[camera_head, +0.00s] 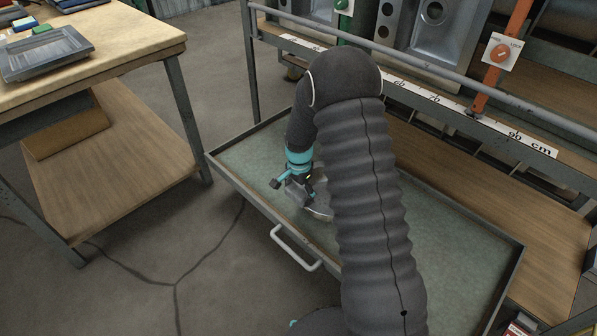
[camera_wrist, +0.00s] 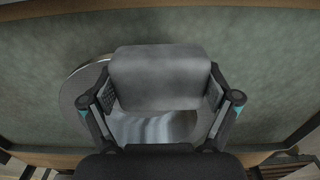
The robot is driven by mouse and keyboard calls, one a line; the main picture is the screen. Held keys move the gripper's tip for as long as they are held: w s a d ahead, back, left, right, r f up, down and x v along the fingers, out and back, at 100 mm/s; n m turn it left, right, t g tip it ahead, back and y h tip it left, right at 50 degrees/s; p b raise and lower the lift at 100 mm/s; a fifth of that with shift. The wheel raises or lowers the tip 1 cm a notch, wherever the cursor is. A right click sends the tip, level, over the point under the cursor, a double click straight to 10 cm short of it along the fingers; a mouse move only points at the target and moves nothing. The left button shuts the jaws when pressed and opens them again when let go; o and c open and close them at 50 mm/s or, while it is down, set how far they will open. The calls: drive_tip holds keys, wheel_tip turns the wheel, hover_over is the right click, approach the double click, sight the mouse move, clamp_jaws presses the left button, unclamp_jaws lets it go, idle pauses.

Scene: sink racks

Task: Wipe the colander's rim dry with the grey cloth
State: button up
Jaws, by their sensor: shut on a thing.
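My gripper (camera_wrist: 160,88) is shut on the grey cloth (camera_wrist: 158,70), which spans between its two fingers in the wrist view. A shiny round metal thing, taken to be the colander (camera_wrist: 156,127), lies under the cloth. Its curved edge shows to the left of the cloth, and the cloth and fingers hide much of it. Whether the cloth touches the rim, I cannot tell. In the head view my gripper (camera_head: 298,186) is low over the left part of the drawer, and a small grey-silver patch beside it is mostly hidden by my arm.
The open drawer (camera_head: 240,165) has a greenish-grey floor, raised edges and a white handle (camera_head: 296,248) at its front. A wooden table (camera_head: 130,35) with a grey tray (camera_head: 45,55) stands at left. A rail and rack with steel sinks (camera_head: 450,30) run behind the drawer.

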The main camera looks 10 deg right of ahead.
wheel_tip(320, 180, up, 3)
drive_tip(key=shift+a+f, duration=0.1)
drive_tip(key=shift+s+d+r+p, duration=0.1)
drive_tip(key=shift+d+r+p, duration=0.15)
drive_tip(key=shift+r+p, duration=1.55)
drive_tip(key=shift+r, duration=0.9)
drive_tip(key=shift+f, duration=0.1)
